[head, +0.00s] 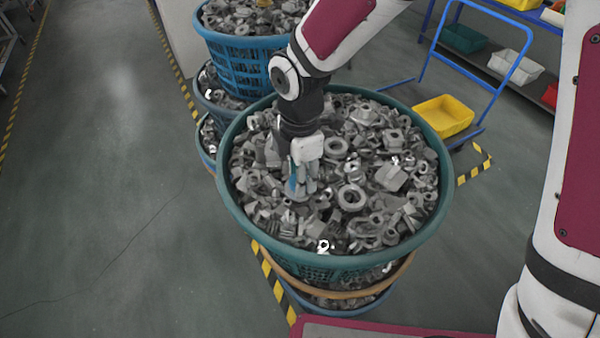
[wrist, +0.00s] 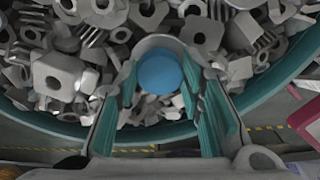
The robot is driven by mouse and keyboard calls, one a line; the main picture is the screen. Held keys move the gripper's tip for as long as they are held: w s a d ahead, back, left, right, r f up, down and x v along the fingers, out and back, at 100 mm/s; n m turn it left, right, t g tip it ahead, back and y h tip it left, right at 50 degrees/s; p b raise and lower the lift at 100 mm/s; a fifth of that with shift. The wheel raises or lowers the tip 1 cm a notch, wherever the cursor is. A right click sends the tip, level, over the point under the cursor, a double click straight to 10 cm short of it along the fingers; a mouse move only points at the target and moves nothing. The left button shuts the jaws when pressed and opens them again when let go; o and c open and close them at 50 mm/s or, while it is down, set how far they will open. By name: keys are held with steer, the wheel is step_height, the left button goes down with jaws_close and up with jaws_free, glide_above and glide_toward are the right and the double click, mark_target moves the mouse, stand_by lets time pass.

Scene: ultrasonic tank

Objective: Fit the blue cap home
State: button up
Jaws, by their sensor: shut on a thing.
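The blue cap (wrist: 159,73) is a round blue disc between my fingertips in the wrist view. My gripper (wrist: 160,92) is shut on it, with a ribbed teal pad on each side. A grey rounded rim (wrist: 158,41) shows just beyond the cap; I cannot tell whether the cap sits in it or above it. In the head view my gripper (head: 302,182) points down over the left middle of a basket of metal parts, and a bit of the blue cap (head: 291,186) shows at its fingers. The cap's underside is hidden.
The large teal basket (head: 228,204) is heaped with loose grey nuts, rings and castings. More stacked baskets (head: 237,68) stand behind it. A yellow bin (head: 444,115) and a blue frame (head: 488,75) are at the right. The floor at left is clear.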

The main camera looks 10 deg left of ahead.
stand_by(0.3)
steer(key=o, duration=0.8)
steer(key=shift+o, duration=0.2)
steer(key=shift+r, duration=0.1)
step_height(320, 180, up, 12)
